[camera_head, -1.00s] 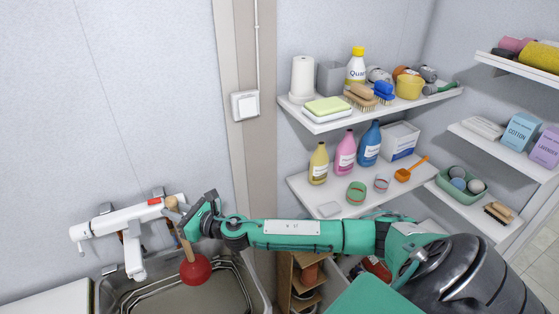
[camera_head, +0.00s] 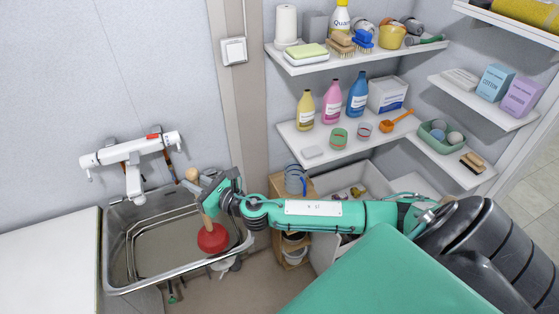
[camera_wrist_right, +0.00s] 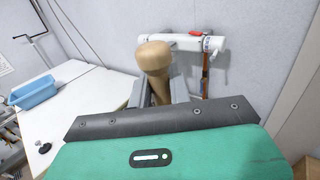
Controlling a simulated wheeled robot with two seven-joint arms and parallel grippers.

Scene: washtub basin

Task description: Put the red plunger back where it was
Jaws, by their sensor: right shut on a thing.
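The red plunger (camera_head: 212,238) has a red rubber cup and a wooden handle. My right gripper (camera_head: 207,190) is shut on the handle near its top. The plunger hangs slightly tilted, cup down, over the right side of the metal basin (camera_head: 112,245). I cannot tell whether the cup touches the basin. In the right wrist view the handle's rounded top (camera_wrist_right: 153,56) stands up between the fingers of my right gripper (camera_wrist_right: 160,92). My left gripper is in neither view.
A white tap fixture (camera_head: 130,150) is on the wall behind the basin. A white counter (camera_head: 50,265) is to its left. A wooden rack (camera_head: 285,190) stands right of the basin, under my right arm. Wall shelves (camera_head: 305,148) with bottles and boxes are at the right.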

